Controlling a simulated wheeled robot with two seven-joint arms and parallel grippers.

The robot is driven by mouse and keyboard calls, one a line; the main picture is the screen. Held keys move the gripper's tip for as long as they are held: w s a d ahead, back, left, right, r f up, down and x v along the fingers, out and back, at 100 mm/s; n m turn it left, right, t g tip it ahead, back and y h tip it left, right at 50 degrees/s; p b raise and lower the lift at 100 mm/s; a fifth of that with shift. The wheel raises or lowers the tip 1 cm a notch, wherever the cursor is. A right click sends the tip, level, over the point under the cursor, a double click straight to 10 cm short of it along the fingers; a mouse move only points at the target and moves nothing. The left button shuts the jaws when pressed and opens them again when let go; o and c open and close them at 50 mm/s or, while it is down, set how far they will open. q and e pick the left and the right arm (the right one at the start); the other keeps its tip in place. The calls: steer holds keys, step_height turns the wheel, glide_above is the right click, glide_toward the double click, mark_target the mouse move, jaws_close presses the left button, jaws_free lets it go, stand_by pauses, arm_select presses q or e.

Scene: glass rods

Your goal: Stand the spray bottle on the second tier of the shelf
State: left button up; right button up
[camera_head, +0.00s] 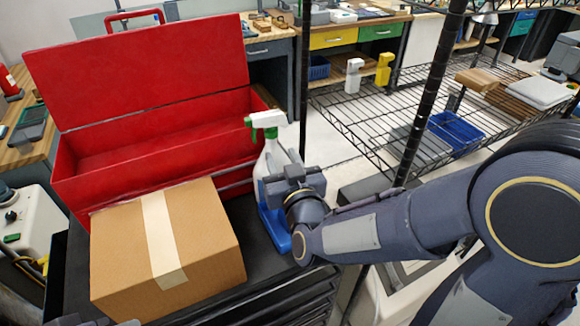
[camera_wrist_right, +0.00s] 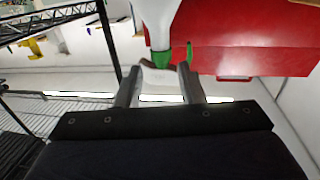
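The spray bottle (camera_head: 271,150), white with a green and white trigger head and blue lower part, stands upright on a black cart top (camera_head: 250,232). My right gripper (camera_head: 287,184) is at its side and hides part of its body. In the right wrist view the bottle (camera_wrist_right: 158,20) appears head-down between and beyond two spread fingers (camera_wrist_right: 158,72); I see no finger pressed on it. The black wire shelf (camera_head: 340,110) is at the back right; a tier with goods and part of a higher one (camera_head: 515,8) show. Only a dark sliver at the bottom left may be my left gripper.
A taped cardboard box (camera_head: 205,235) and an open red toolbox (camera_head: 150,95) crowd the bottle's left. The shelf tier holds a white bottle (camera_head: 353,76), a yellow bottle (camera_head: 384,70), a blue basket (camera_head: 455,128) and stacked boxes. A black shelf post (camera_head: 432,90) stands between.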

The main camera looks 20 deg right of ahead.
mark_target(273, 137)
steer(key=w, duration=0.3)
steer(key=w+p, duration=0.1)
steer(key=w, duration=0.3)
steer(key=shift+w+a+r+p, duration=0.15)
steer(key=shift+w+r+p, duration=0.05)
steer(key=shift+w+p, duration=0.1)
steer(key=shift+c, duration=0.4)
jaws_close()
stand_by(0.6)
steer(key=shift+r, duration=0.1)
